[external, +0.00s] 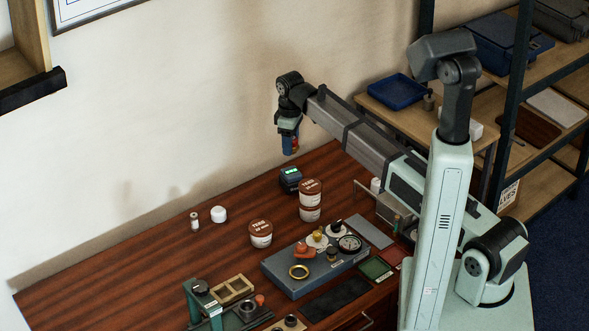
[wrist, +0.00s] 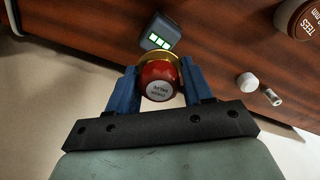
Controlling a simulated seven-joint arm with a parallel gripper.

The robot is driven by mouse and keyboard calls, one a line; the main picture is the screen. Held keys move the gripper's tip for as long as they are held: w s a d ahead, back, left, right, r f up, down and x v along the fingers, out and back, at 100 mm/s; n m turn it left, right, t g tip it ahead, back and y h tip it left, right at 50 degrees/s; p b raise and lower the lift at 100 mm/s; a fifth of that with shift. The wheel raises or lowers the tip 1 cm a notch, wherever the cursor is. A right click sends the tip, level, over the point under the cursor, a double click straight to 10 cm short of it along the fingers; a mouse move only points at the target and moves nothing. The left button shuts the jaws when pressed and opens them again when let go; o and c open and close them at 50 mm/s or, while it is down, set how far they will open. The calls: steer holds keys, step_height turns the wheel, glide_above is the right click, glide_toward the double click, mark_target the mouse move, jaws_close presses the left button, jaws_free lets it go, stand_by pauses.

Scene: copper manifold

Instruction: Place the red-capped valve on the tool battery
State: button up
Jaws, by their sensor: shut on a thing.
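My gripper (external: 289,143) is shut on the red-capped valve and holds it in the air above the far edge of the table. In the wrist view, the valve (wrist: 160,80) shows a round red cap with a white printed label and a brass-coloured rim, between the blue fingers. The tool battery (external: 291,180) is a dark block with lit green bars on top, standing on the table below my gripper. In the wrist view, the battery (wrist: 160,36) shows just beyond the valve, apart from it in height. The valve's lower part is hidden by its cap in the wrist view.
Two stacked tubs (external: 310,200) stand right beside the battery, and another tub (external: 261,234) is nearer. A white cap (external: 219,214) and a small bottle (external: 194,220) stand left. A grey-blue tray (external: 285,284) holds several parts. The wall is close behind.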

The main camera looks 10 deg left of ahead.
mark_target(291, 171)
steer(key=shift+f, duration=3.65)
steer(key=shift+f, duration=0.1)
steer(key=o, duration=1.1)
step_height(291, 171, up, 12)
steer(key=shift+r, duration=0.15)
